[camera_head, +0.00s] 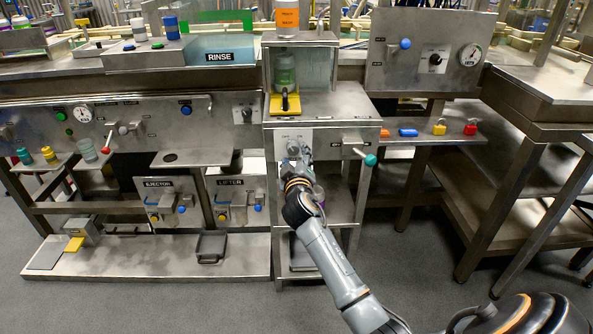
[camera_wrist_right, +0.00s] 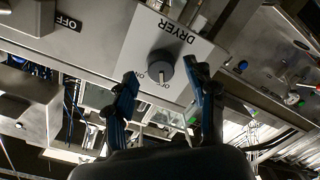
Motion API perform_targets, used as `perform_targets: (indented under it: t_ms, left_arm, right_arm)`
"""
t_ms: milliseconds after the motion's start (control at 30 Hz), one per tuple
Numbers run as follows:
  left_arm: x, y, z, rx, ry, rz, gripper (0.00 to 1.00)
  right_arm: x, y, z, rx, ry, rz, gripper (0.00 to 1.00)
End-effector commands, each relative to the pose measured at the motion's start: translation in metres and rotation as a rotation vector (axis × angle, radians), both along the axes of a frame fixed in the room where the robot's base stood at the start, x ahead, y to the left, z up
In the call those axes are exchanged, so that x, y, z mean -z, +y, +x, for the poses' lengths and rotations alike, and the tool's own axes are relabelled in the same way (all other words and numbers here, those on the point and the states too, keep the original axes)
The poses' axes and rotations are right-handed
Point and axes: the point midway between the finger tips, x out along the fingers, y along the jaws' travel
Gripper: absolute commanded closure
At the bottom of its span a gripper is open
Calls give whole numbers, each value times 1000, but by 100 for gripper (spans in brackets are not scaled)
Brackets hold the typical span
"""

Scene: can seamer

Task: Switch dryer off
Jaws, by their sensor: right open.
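The dryer knob (camera_wrist_right: 160,66) is a round dark grey dial on a light plate (camera_wrist_right: 188,50) lettered DRYER, which appears upside down in the right wrist view. Small position marks sit beside the knob; I cannot tell which one it points to. My right gripper (camera_wrist_right: 159,72) is open, its two blue-black fingers on either side of the knob with a visible gap to each. In the head view my right gripper (camera_head: 296,158) is in front of the dryer panel (camera_head: 281,140) and hides most of the knob. My left gripper is not in view.
A lever with a teal ball (camera_head: 370,160) sticks out right of the dryer panel. Above is a cabinet with a yellow-based fixture (camera_head: 285,103). Left are the EJECTOR (camera_head: 160,200) and LIFTER (camera_head: 232,198) boxes. Colored padlocks (camera_head: 439,129) lie on the right shelf.

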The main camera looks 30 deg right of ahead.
Motion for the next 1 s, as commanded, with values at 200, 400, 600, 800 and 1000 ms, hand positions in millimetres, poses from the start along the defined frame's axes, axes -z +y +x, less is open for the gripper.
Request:
perform_targets:
  t_ms: [200,400,600,800,1000]
  left_arm:
    - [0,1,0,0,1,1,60]
    - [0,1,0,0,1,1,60]
    - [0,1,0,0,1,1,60]
    - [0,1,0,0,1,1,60]
    - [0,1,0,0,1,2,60]
  right_arm:
    - [0,25,-42,-1,1,3,44]
    - [-2,42,-71,0,2,2,44]
    - [-3,49,-83,1,2,0,44]
    - [-3,49,-83,1,3,-1,44]
    - [-3,49,-83,0,2,0,44]
